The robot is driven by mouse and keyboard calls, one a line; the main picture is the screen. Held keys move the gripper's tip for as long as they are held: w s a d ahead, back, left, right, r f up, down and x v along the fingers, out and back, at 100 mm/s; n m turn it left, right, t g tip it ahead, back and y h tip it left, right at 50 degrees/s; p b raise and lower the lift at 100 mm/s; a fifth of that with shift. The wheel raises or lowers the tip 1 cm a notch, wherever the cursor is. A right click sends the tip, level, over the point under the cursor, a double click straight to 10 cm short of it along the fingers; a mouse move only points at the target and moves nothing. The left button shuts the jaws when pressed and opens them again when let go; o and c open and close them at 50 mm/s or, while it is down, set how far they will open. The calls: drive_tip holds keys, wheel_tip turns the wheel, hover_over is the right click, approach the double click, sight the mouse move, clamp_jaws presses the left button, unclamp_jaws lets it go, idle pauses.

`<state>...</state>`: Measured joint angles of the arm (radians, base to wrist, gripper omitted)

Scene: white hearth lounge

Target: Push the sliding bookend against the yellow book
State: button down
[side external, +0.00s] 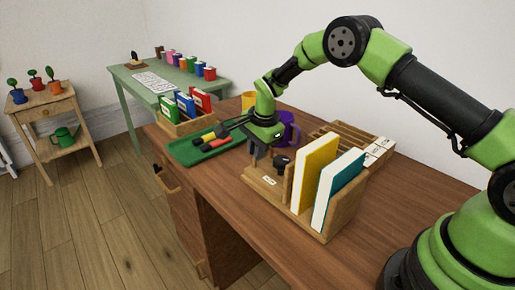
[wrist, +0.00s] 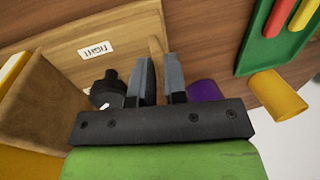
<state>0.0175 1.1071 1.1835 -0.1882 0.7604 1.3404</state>
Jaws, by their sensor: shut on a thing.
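The yellow book (side external: 314,172) stands upright in a wooden book rack (side external: 268,193), beside a blue book (side external: 339,188). The sliding bookend (side external: 288,187) is a brown upright panel to the left of the yellow book. It also shows in the wrist view (wrist: 42,100), very close to the yellow book (wrist: 12,70); I cannot tell whether they touch. A black knob (wrist: 108,90) stands between the bookend and my fingers. My gripper (wrist: 157,62) is low at the rack's left end, shut on a narrow pale wooden piece (wrist: 156,46), partly hidden by the fingers.
A green tray (side external: 178,152) with coloured items lies left of my gripper. A purple mug (side external: 291,130) and a yellow mug (side external: 248,100) stand behind. A slotted wooden organiser (side external: 345,143) is at the back right. The desk front beside the rack is bare.

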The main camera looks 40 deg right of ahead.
sight(267, 173)
drive_tip(key=shift+s, duration=2.3)
drive_tip(key=c, duration=1.2)
unclamp_jaws()
drive_tip(key=shift+o, duration=0.2)
wheel_tip(267, 173, up, 10)
drive_tip(key=s, duration=0.2)
drive_tip(key=shift+f, duration=0.15)
